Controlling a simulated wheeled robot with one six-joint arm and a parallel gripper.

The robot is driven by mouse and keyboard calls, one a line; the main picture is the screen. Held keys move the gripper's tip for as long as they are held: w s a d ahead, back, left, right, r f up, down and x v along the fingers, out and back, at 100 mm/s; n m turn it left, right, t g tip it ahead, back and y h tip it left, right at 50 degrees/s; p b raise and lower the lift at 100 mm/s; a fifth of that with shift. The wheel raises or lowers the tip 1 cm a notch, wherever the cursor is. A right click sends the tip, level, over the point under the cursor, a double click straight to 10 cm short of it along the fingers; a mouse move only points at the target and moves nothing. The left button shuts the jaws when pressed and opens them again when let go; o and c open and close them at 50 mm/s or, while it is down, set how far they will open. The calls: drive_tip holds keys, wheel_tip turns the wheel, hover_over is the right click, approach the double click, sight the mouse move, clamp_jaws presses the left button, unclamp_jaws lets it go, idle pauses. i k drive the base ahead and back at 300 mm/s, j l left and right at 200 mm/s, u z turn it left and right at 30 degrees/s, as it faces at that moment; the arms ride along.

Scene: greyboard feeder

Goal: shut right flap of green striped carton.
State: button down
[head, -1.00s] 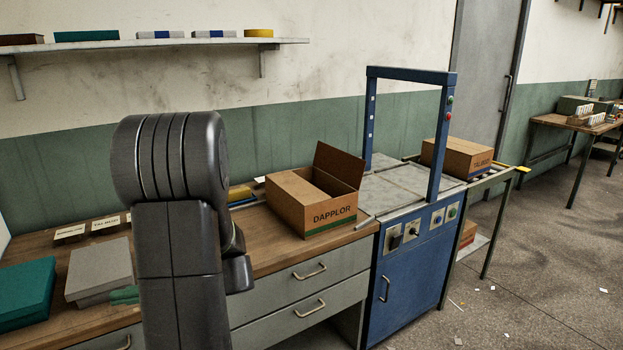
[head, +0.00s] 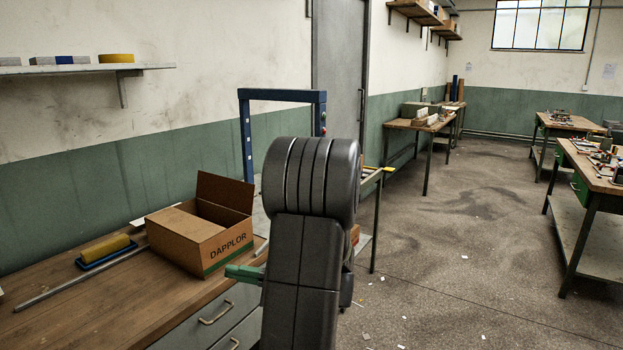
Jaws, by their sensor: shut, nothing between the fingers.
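The green striped carton (head: 193,253) stands on the wooden bench, with DAPPLOR and a green stripe on its front side. Its right flap (head: 226,190) stands up, leaning a little outward. The left flap (head: 184,223) lies flat over the left part of the top, and the right part is open. My gripper (head: 232,271), with green fingers, is shut and empty. In the picture it shows just right of and below the carton's front right corner, apart from the upright flap. My dark arm hides part of the scene right of the carton.
A blue strapping machine frame (head: 245,140) rises behind my arm. A yellow-topped block with a blue base (head: 106,250) and a metal rail (head: 80,278) lie left of the carton. The bench front (head: 120,325) is clear. Open floor (head: 470,270) lies to the right.

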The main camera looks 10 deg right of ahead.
sight(236, 196)
drive_tip(key=i+l+z, duration=0.1)
drive_tip(key=z, duration=0.25)
drive_tip(key=i+z, duration=0.15)
drive_tip(key=z, duration=0.2)
drive_tip(key=i+l+z, duration=0.1)
drive_tip(key=z, duration=0.25)
drive_tip(key=i+u, duration=0.2)
drive_tip(key=i, duration=0.15)
drive_tip(key=i+l+u, duration=0.2)
drive_tip(key=i, duration=0.15)
drive_tip(key=i+j+u, duration=0.15)
drive_tip(key=i+u, duration=0.2)
drive_tip(key=i+j+u, duration=0.1)
drive_tip(key=i+u, duration=0.15)
drive_tip(key=u, duration=0.15)
drive_tip(key=i+u, duration=0.35)
